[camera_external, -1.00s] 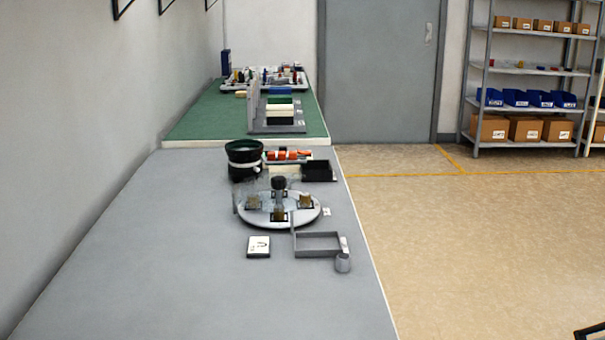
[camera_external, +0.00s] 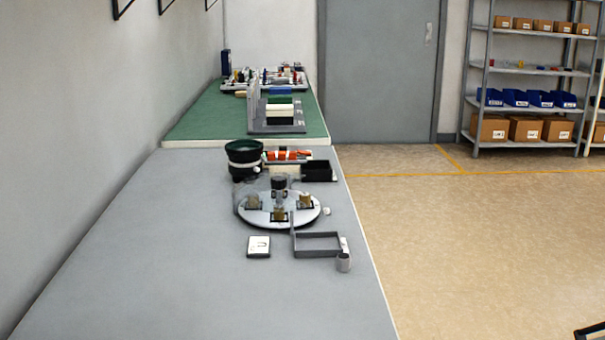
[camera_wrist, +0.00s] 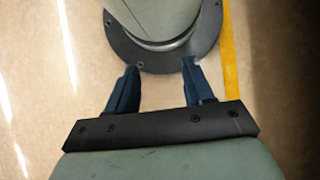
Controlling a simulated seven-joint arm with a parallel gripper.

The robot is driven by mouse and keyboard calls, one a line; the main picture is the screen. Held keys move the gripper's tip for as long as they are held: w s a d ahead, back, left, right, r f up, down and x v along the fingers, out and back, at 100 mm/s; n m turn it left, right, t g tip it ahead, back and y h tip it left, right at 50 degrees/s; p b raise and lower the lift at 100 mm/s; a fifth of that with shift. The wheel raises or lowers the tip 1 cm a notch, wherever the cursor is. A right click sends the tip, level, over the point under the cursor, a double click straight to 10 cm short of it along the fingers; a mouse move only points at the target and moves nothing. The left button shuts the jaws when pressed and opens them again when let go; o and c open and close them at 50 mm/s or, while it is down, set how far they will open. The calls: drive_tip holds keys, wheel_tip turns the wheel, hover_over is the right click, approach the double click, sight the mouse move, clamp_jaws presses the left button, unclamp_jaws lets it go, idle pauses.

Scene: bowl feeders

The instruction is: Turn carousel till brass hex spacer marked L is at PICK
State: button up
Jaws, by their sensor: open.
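The carousel (camera_external: 262,217) is a pale round disc on the grey bench, with a dark-topped hub (camera_external: 279,185) at its centre. Brass-coloured parts sit in dark nests on it: a front part (camera_external: 279,214), a right part (camera_external: 305,199) and a left part (camera_external: 254,201). Marks on these parts are too small to read, so I cannot tell which is L. My gripper (camera_wrist: 156,88) shows in the wrist view with its two blue fingers apart and nothing between them. It points at the floor and my own base, away from the carousel.
A grey tray (camera_external: 318,252) and a small grey cylinder (camera_external: 343,262) lie in front of the carousel. A marked square plate (camera_external: 259,246) is left of the tray. A dark bowl feeder (camera_external: 244,155) and a black bin (camera_external: 320,171) stand behind. The near bench is clear.

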drive_tip(key=shift+o, duration=1.4)
drive_tip(key=w+r+t, duration=0.1)
drive_tip(key=w+r, duration=0.2)
drive_tip(key=w, duration=0.4)
drive_tip(key=w+r+t, duration=0.2)
drive_tip(key=w+r, duration=0.1)
drive_tip(key=w, duration=0.4)
drive_tip(key=shift+r, duration=0.2)
drive_tip(key=w+a+r+t, duration=0.1)
drive_tip(key=w+r, duration=0.3)
drive_tip(key=w, duration=0.3)
drive_tip(key=w+a+r+t, duration=0.1)
drive_tip(key=w+r+t, duration=0.1)
drive_tip(key=w+r, duration=0.45)
drive_tip(key=w+a+r, duration=0.5)
drive_tip(key=w+a, duration=0.1)
drive_tip(key=w, duration=0.3)
drive_tip(key=w+a+r, duration=0.5)
drive_tip(key=w+a, duration=0.2)
drive_tip(key=w, duration=0.3)
wheel_tip(320, 180, up, 34)
drive_tip(key=n, duration=0.3)
hover_over(279, 179)
drive_tip(key=shift+t, duration=0.4)
wheel_tip(279, 179, down, 13)
drive_tip(key=shift+w+f, duration=0.1)
